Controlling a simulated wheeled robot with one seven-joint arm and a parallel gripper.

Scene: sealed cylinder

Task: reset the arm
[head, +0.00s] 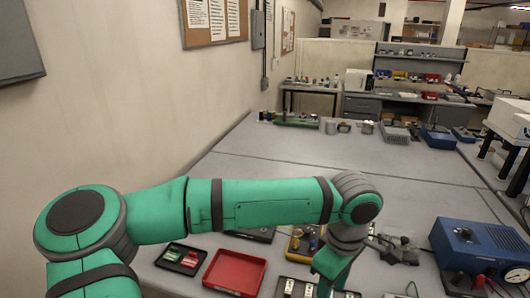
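My green and grey arm spans the view from the lower left. Its shoulder and elbow parts are at the left, and a long green link runs level to the right. At a grey joint it bends down toward the bench (290,160). The wrist part points down over the near side of the bench, above a tray with small parts (291,289). My gripper is not seen; the end of the arm runs down to the bottom edge of the picture. No held thing can be made out.
A red tray (235,273) and a black tray with red and green pieces (182,258) lie near the arm. A yellow device (299,245) sits behind the wrist. A blue box (485,248) stands at right. A wall (100,100) rises at left. The bench middle is clear.

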